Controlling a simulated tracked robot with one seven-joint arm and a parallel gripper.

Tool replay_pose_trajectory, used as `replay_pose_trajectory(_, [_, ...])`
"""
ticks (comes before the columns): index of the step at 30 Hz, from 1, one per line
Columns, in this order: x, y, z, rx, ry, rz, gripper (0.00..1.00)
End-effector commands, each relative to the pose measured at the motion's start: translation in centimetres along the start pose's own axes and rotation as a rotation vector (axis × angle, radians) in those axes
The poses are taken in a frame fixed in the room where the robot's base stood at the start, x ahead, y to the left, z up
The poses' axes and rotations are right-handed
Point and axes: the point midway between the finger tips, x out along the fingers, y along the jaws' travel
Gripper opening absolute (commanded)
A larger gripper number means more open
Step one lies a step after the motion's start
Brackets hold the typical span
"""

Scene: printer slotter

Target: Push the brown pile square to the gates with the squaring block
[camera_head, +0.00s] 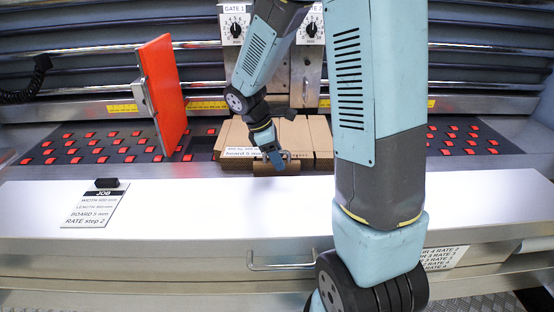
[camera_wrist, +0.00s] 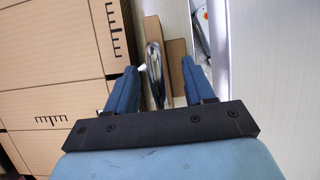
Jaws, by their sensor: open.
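The brown pile (camera_head: 236,136) lies flat on the feed table in front of the gates; it fills the left of the wrist view (camera_wrist: 45,60), with printed black marks. A brown block with a metal handle (camera_wrist: 178,60), seemingly the squaring block, stands at the pile's near side, low in the head view (camera_head: 290,169). My gripper (camera_head: 275,161) is over it, pointing down. In the wrist view my gripper (camera_wrist: 160,72) is open, with the handle between its fingers. I cannot tell whether either finger touches it. Gate 1 (camera_head: 234,28) and gate 2 (camera_head: 310,28) rise behind, partly hidden by my arm.
An orange upright plate (camera_head: 164,95) stands left of the pile. The white front ledge (camera_head: 190,200) is mostly clear, with a job card (camera_head: 92,207) under a black clip at left. A metal handle bar (camera_head: 280,266) juts out below.

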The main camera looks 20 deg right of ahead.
Motion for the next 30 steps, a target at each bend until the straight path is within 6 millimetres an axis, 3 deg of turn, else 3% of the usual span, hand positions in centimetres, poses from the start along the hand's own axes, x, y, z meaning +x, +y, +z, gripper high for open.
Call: replay_pose_trajectory(30, [-3.8, 0.0, 1.6, 0.001, 0.0, 0.001, 0.53])
